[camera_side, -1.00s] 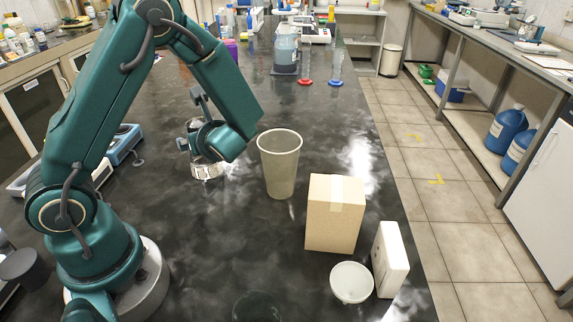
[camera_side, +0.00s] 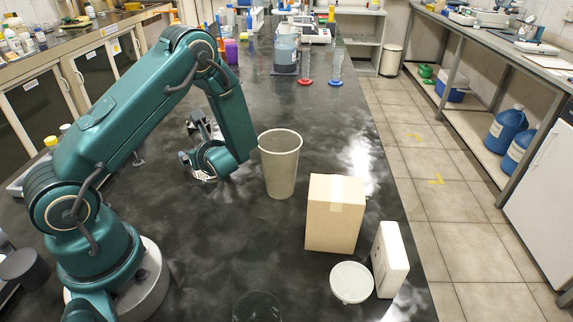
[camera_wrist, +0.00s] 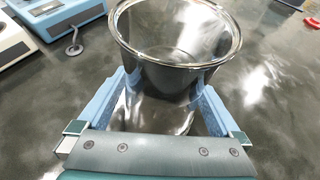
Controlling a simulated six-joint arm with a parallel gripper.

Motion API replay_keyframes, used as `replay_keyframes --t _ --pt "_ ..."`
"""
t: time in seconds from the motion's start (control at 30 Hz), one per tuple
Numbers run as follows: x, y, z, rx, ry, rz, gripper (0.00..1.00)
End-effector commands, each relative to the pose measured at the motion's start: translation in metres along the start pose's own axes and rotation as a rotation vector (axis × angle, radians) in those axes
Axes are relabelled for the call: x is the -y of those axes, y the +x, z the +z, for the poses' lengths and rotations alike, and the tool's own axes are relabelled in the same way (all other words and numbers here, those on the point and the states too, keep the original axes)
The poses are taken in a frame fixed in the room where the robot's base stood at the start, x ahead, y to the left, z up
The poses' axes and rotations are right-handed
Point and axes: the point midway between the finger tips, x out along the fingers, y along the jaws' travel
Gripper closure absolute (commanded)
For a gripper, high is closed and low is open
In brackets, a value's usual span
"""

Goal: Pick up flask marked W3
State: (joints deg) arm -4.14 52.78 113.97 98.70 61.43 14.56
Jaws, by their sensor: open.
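A clear glass vessel (camera_wrist: 178,45) with a wide round rim stands on the dark bench in the wrist view. I see no W3 mark on it, and cannot tell from this view whether it is a flask. My gripper (camera_wrist: 163,88) is open, with its two light-blue fingers on either side of the vessel's lower part. I cannot tell whether the fingers touch the glass. In the side view my gripper (camera_side: 198,160) is low over the bench, and my wrist hides most of the vessel there.
A tall translucent cup (camera_side: 280,165) stands close to the right of my gripper. A cardboard box (camera_side: 333,215), a white bowl (camera_side: 351,283) and a white box (camera_side: 391,260) are nearer the right bench edge. Blue instruments (camera_wrist: 62,14) stand at the wrist view's upper left.

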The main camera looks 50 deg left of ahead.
Motion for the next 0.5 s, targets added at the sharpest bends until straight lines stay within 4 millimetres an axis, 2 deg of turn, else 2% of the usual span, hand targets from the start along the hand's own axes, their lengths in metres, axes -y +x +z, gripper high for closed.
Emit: replay_keyframes --t 0.07,0.1,0.17,0.2,0.33,0.5 --pt "0.0001 -0.0002 0.0 0.0 0.0 0.0 0.0" --pt "0.0001 -0.0002 0.0 0.0 0.0 0.0 0.04" --pt "0.0001 -0.0003 0.0 0.0 0.0 0.0 0.27" --pt "0.0001 -0.0003 0.0 0.0 0.0 0.0 0.42" --pt "0.0 -0.0004 0.0 0.0 0.0 0.0 0.92" --pt "0.0001 -0.0005 0.0004 0.001 0.0 0.0 0.92"
